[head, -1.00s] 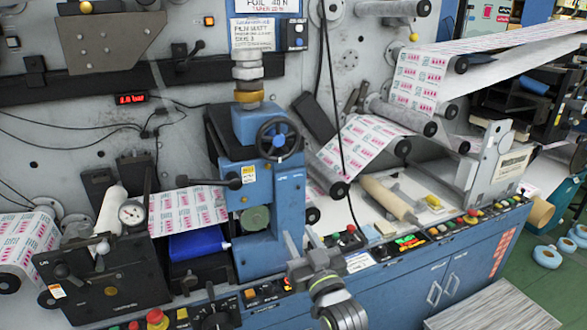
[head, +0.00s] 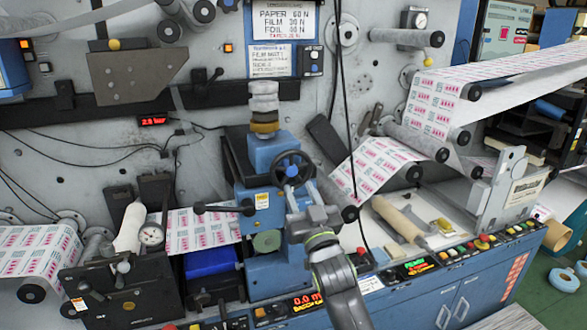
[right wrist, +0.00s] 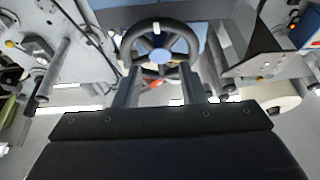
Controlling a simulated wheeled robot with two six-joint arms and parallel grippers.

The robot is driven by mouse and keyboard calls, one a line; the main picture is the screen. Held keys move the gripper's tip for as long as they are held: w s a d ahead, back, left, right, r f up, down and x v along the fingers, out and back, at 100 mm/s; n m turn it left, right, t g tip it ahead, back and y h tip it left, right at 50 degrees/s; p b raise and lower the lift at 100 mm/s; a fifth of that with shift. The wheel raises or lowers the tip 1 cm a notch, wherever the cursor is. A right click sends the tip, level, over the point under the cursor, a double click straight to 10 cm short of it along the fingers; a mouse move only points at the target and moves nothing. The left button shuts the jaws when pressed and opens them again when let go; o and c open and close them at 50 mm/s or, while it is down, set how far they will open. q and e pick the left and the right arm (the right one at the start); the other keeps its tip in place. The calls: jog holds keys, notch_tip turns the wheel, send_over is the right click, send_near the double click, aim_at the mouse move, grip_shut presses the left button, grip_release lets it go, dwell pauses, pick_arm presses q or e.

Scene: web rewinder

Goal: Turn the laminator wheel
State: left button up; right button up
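The laminator wheel (head: 293,170) is a dark handwheel with spokes and a blue-grey hub, on the front of the blue laminator unit (head: 262,193). My right gripper (head: 306,207) is just in front of and below the wheel, partly covering the unit. In the right wrist view the wheel (right wrist: 160,48) is upright ahead, with a pale mark on its top rim. The two fingers of the gripper (right wrist: 160,75) are apart, reaching toward the wheel's lower part. Whether they touch the rim cannot be told. My left gripper is not in view.
A black lever (head: 222,207) sticks out left of the wheel. A hanging black cable (head: 348,120) runs down right of it. The printed web (head: 372,155) and a tan roller (head: 397,217) are to the right. The button console (head: 480,245) lies below.

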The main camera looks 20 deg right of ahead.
aim_at(292, 172)
jog(key=x, duration=0.5)
jog(key=shift+w+r, duration=0.15)
jog(key=shift+w, duration=0.2)
